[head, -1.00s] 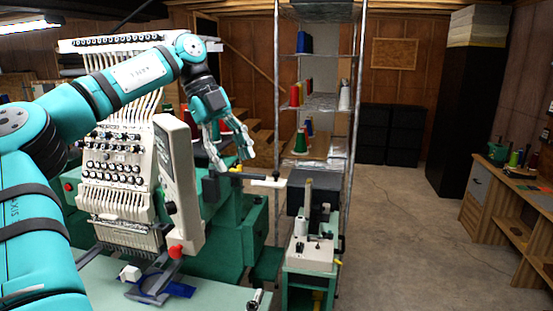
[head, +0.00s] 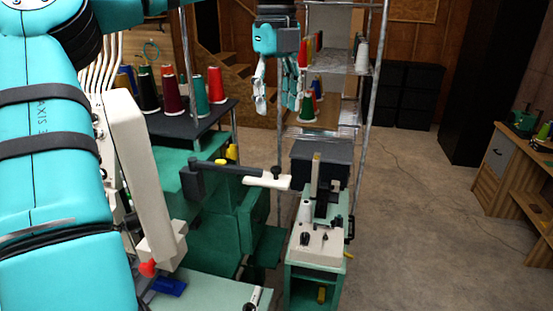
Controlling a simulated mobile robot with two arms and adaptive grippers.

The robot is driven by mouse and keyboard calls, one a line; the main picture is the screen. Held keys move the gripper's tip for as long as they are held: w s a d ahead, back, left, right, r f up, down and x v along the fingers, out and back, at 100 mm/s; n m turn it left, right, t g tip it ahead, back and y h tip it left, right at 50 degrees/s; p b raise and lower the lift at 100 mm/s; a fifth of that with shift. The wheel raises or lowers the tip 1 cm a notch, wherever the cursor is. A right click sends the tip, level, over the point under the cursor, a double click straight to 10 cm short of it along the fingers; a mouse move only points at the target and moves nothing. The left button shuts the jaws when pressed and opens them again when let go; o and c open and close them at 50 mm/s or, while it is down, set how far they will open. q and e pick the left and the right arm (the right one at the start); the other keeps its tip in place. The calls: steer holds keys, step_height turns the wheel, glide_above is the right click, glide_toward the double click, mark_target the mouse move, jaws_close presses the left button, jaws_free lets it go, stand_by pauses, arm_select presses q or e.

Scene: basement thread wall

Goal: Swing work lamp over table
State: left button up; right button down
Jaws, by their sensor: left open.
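The work lamp looks to be the dark horizontal arm with a white head (head: 267,181). It juts right from a dark post on the green machine body, and a yellow piece sits near its base. My left gripper (head: 277,108) hangs fingers down, open and empty. In the picture it is above the lamp's arm and apart from it; its depth relative to the lamp is hard to tell. A pale green table (head: 215,292) shows at the bottom, partly hidden by my left arm. The lamp head is right of and above this table in the picture. My right gripper is out of view.
The embroidery machine's white head (head: 140,165) stands at left, partly behind my arm. Several thread cones (head: 173,90) stand on a dark shelf. A small green-and-white machine stand (head: 318,245) is right of the lamp. A metal shelf rack stands behind.

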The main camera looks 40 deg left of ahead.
arm_select(q)
glide_toward(276, 168)
step_height(276, 168, down, 4)
steer(key=p, duration=0.2)
steer(key=shift+w+a+f+p, duration=0.1)
steer(key=shift+w+a+p, duration=0.05)
steer(key=shift+p, duration=0.15)
step_height(276, 168, down, 4)
steer(key=shift+r+p, duration=0.25)
steer(key=shift+p, duration=0.35)
steer(key=shift+f, duration=0.55)
steer(key=c, duration=0.5)
jaws_close()
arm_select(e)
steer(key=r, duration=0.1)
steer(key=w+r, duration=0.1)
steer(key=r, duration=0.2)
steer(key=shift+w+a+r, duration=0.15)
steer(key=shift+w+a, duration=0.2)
